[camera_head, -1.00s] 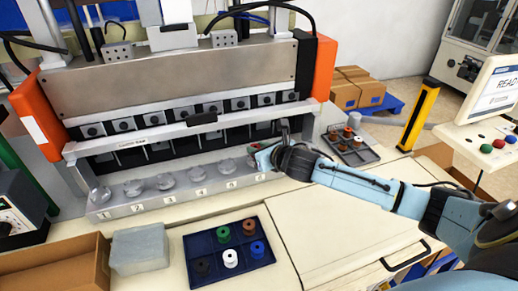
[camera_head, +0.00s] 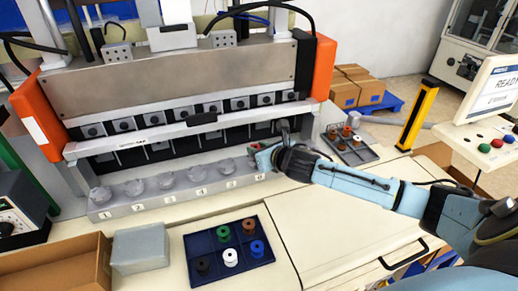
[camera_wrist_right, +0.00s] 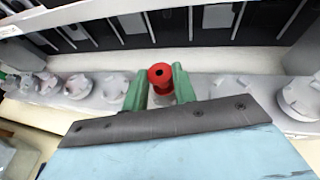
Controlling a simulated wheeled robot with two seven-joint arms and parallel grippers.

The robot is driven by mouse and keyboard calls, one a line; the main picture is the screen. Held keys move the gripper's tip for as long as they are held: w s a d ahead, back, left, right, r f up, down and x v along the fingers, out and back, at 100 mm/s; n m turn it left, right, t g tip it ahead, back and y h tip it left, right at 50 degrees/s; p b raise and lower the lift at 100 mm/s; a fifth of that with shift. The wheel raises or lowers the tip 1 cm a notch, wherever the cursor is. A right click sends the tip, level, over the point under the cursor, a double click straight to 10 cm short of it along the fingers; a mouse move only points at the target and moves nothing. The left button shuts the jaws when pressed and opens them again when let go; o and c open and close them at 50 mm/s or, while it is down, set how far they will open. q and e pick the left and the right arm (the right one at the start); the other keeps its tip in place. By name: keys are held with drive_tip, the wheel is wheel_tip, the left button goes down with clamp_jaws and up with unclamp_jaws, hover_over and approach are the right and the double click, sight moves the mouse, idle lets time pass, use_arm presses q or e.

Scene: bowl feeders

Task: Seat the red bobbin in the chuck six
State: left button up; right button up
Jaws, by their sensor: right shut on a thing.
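My right gripper (camera_head: 258,150) is over the right part of the numbered chuck rail (camera_head: 150,208), by the label 6. The gripper and arm hide chuck six in the head view. I cannot tell whether the bobbin touches the chuck. Chucks to the left, such as the one by label 5 (camera_head: 227,167), look empty. My left gripper is not in view.
The press's guard bar (camera_head: 180,131) and dark slots run close behind the rail. A blue tray (camera_head: 188,240) with several bobbins stands in front, beside a grey block (camera_head: 140,248) and a cardboard box (camera_head: 60,270). Another tray (camera_head: 368,155) is at right.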

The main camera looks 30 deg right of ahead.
drive_tip(key=shift+p, duration=0.4)
drive_tip(key=shift+f+b, duration=0.4)
drive_tip(key=shift+f, duration=0.25)
idle(0.4)
drive_tip(key=o, duration=0.7)
drive_tip(key=shift+c, duration=0.2)
drive_tip(key=p+v, duration=0.6)
drive_tip(key=v, duration=0.5)
drive_tip(key=shift+p, duration=0.35)
